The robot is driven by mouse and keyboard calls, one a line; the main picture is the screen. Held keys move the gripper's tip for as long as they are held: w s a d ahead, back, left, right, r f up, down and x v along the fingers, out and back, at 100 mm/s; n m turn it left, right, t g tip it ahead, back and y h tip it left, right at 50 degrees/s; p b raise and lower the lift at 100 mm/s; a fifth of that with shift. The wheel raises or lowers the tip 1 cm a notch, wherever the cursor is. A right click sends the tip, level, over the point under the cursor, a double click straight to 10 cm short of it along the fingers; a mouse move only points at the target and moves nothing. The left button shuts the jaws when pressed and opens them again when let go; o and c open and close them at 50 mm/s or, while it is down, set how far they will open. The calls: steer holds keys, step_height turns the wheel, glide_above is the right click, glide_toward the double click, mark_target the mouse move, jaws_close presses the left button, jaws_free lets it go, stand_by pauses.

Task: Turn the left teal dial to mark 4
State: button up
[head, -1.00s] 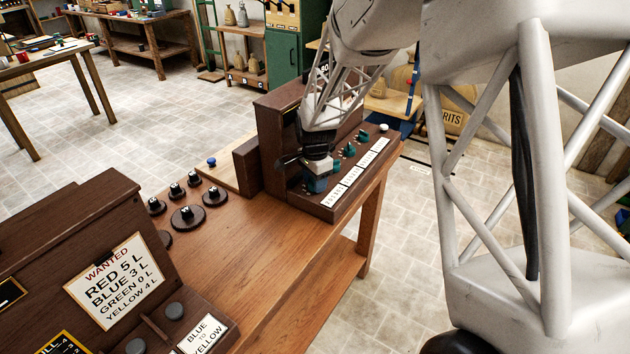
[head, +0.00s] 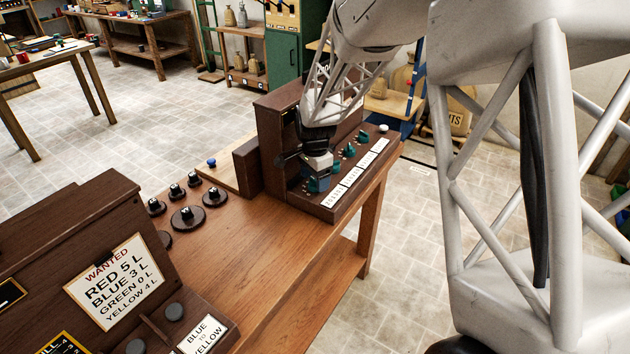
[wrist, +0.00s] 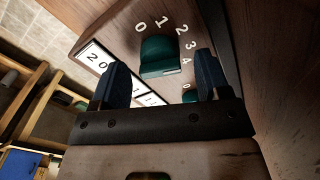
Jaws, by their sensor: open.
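The left teal dial (wrist: 157,55) shows in the wrist view on the sloping brown panel, with painted marks 0 to 4 curving around it. A pale strip lies at its lower right edge; I cannot tell for sure which mark it points to. My gripper (wrist: 162,78) is open, with one dark blue finger on each side of the dial and visible gaps to both. In the head view my gripper (head: 317,182) is low over the near left end of the panel and hides most of this dial.
More teal dials (head: 349,150) and a white knob (head: 384,128) sit farther along the panel, behind white number cards (head: 352,175). Black knobs (head: 187,217) and a WANTED sign (head: 120,280) stand to the left. The bench top (head: 255,245) between is bare.

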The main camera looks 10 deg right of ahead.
steer(key=shift+r, duration=3.25)
steer(key=shift+s, duration=0.1)
steer(key=shift+s+r, duration=0.15)
steer(key=shift+r, duration=0.1)
steer(key=s+d+r+n+t, duration=0.1)
steer(key=s+r+n, duration=0.3)
steer(key=s, duration=0.6)
steer(key=s+d+r+n, duration=0.1)
steer(key=s+r+n, duration=0.35)
steer(key=s, duration=0.55)
steer(key=s+d+r+n+t, duration=0.1)
steer(key=s+r+n, duration=0.3)
steer(key=s, duration=0.7)
steer(key=n+g, duration=0.2)
steer(key=n, duration=0.4)
glide_above(315, 180)
step_height(315, 180, down, 13)
steer(key=shift+w+f, duration=0.1)
